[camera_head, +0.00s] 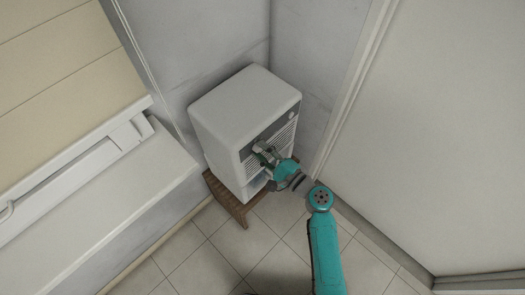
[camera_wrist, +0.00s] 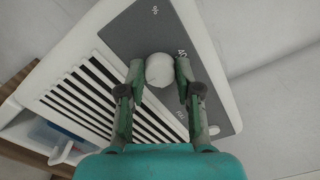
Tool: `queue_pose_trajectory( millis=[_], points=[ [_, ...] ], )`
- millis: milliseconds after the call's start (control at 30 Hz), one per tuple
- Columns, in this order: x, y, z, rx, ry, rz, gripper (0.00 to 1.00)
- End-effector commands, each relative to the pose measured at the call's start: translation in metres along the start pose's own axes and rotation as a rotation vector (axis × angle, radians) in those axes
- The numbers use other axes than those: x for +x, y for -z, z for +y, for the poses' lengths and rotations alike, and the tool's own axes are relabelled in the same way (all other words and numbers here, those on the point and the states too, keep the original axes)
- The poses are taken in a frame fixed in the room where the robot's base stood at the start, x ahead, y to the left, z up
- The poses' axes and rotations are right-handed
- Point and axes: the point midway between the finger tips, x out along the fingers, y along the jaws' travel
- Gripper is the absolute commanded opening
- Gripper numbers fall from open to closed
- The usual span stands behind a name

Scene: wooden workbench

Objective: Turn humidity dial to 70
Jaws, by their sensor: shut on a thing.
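A white box-shaped dehumidifier (camera_head: 238,108) stands in the corner, with a dark grey panel and a slatted grille on its front. In the wrist view its round pale humidity dial (camera_wrist: 159,70) sits on the grey panel (camera_wrist: 135,38). My gripper (camera_head: 263,153) reaches the front of the unit. In the wrist view its two green fingers are shut on the dial, one on each side. The head view does not show the dial clearly behind my gripper.
The unit rests on a brown slatted wooden stand (camera_head: 228,197) on the tiled floor (camera_head: 255,240). A white ledge (camera_head: 125,195) runs along the left. Walls rise close behind, and a pale door-like panel (camera_head: 445,140) is at right.

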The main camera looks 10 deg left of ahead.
Motion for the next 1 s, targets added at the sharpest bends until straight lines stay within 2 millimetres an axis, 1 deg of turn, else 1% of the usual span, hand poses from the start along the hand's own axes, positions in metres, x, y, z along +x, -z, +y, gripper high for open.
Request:
queue_pose_trajectory(
  millis=[400, 433, 467, 500, 533, 867, 1000],
  points=[
    [0.000, 0.002, -0.001, 0.005, 0.003, 0.004, 0.00],
    [0.000, 0.002, -0.001, 0.005, 0.003, 0.004, 0.36],
    [0.000, 0.002, -0.001, 0.005, 0.003, 0.004, 0.44],
    [0.000, 0.002, -0.001, 0.005, 0.003, 0.004, 0.54],
    [0.000, 0.001, -0.001, 0.005, 0.002, 0.004, 0.59],
    [-0.002, 0.001, 0.000, 0.006, 0.001, 0.002, 0.59],
    [-0.013, 0.002, 0.000, 0.006, 0.001, 0.004, 0.59]
  ],
)
